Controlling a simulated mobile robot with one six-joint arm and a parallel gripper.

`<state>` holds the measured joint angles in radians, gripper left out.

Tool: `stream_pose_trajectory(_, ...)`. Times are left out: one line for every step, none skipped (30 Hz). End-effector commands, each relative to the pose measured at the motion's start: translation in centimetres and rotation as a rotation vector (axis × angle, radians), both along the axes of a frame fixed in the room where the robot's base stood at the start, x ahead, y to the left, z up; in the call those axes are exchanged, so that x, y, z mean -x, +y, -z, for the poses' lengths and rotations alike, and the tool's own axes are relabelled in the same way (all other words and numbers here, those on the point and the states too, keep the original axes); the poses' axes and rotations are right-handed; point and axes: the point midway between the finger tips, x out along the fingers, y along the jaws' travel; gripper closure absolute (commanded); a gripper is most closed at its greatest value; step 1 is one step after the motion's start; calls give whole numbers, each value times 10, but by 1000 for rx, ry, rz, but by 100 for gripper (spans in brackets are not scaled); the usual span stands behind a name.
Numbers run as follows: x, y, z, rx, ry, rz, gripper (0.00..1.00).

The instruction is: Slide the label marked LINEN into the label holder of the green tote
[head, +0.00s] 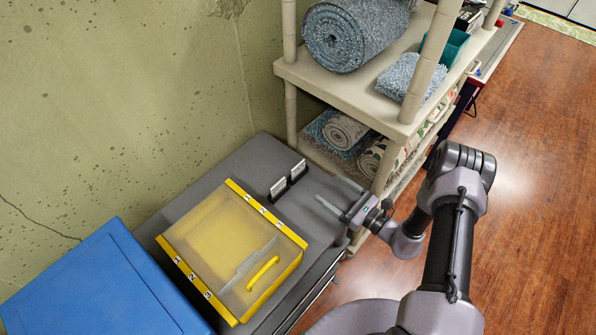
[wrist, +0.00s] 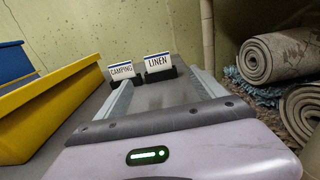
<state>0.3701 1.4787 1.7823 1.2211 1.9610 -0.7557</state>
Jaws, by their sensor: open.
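The LINEN label (wrist: 158,62), a white card with dark letters, stands upright in a small black stand. It also shows in the head view (head: 298,170), on the grey surface near the wall. The CAMPING label (wrist: 122,71) stands in a similar stand to its left. My gripper (head: 326,188) is open and empty, low over the grey surface, its fingers pointing toward the labels and short of them. In the wrist view LINEN shows beyond the gap between the fingers. No green tote is clearly seen; a teal-green bin (head: 447,48) shows partly on the shelf. No label holder is visible.
A yellow-rimmed box (head: 172,252) with numbers and a yellow handle stands left of my gripper. A blue container (head: 98,285) is further left. A beige shelf (head: 345,92) with rolled rugs (head: 345,38) rises close on the right. The wall is behind.

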Motion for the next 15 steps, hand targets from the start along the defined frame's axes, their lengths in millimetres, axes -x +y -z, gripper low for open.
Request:
stream_pose_trajectory(-6,9,2,1,-1,-4,20)
stream_pose_trajectory(-9,14,2,0,-1,-6,20)
stream_pose_trajectory(-14,20,2,1,-3,-5,20)
stream_pose_trajectory(-18,25,2,1,-3,-6,20)
stream_pose_trajectory(-21,29,2,0,-2,-5,20)
stream_pose_trajectory(-26,35,1,0,-2,-5,20)
stream_pose_trajectory(-29,39,2,2,-2,-5,20)
stream_pose_trajectory(-31,42,2,1,-2,-6,20)
stream_pose_trajectory(-34,46,1,1,0,-5,20)
stream_pose_trajectory(-36,48,1,1,0,-5,20)
stream_pose_trajectory(-37,50,1,1,0,-5,20)
stream_pose_trajectory(-39,52,0,1,-1,-4,20)
stream_pose_trajectory(-41,55,1,1,-2,-4,20)
stream_pose_trajectory(-43,59,1,1,-2,-6,20)
stream_pose_trajectory(-47,66,2,0,-1,-7,20)
